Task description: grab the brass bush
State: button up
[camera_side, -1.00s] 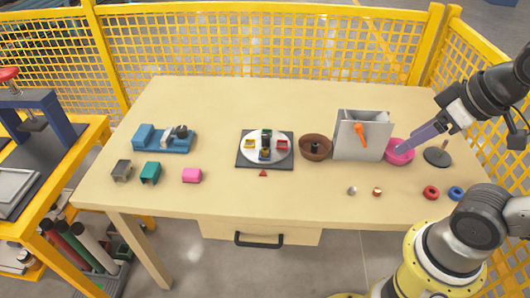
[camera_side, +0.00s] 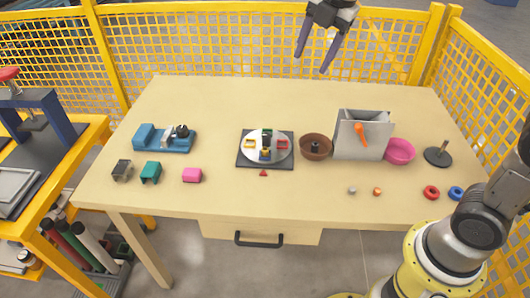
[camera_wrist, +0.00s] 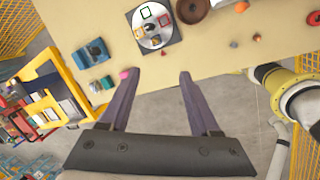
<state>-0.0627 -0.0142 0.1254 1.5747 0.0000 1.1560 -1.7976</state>
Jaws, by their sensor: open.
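A small orange-brown piece, which looks like the brass bush (camera_side: 377,191), lies on the front right of the table. It also shows in the wrist view (camera_wrist: 257,37), near the table's front edge. A small grey piece (camera_side: 352,190) lies just left of it. My gripper (camera_side: 311,63) is open and empty, high up at the top middle of the side view, far from the bush. In the wrist view the fingers (camera_wrist: 160,74) are spread with nothing between them, and the bush is off to their upper right.
Behind the bush stand a grey box (camera_side: 350,140) with an orange lever, a pink bowl (camera_side: 400,151) and a brown bowl (camera_side: 315,147). Red (camera_side: 431,192) and blue (camera_side: 456,193) rings lie to its right. A round plate (camera_side: 279,157) holds coloured frames. The table's back is clear.

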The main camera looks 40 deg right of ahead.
jog(key=w+a+f+n+g, duration=0.1)
jog(key=w+a+f+n, duration=0.1)
jog(key=w+f, duration=0.4)
jog(key=n+g, duration=0.1)
send_over(265, 149)
notch_tip(265, 149, down, 5)
jog(key=shift+g, duration=0.7)
jog(key=f, duration=1.3)
jog(key=shift+w+a+f, duration=0.2)
jog(key=shift+a+f, duration=0.05)
jog(key=shift+f, duration=0.05)
jog(key=shift+s+d+f, duration=0.1)
jog(key=shift+d+f, duration=0.05)
jog(key=shift+f, duration=1.45)
jog(key=shift+s+d+f, duration=0.1)
jog(key=shift+f, duration=1.45)
grip_shut()
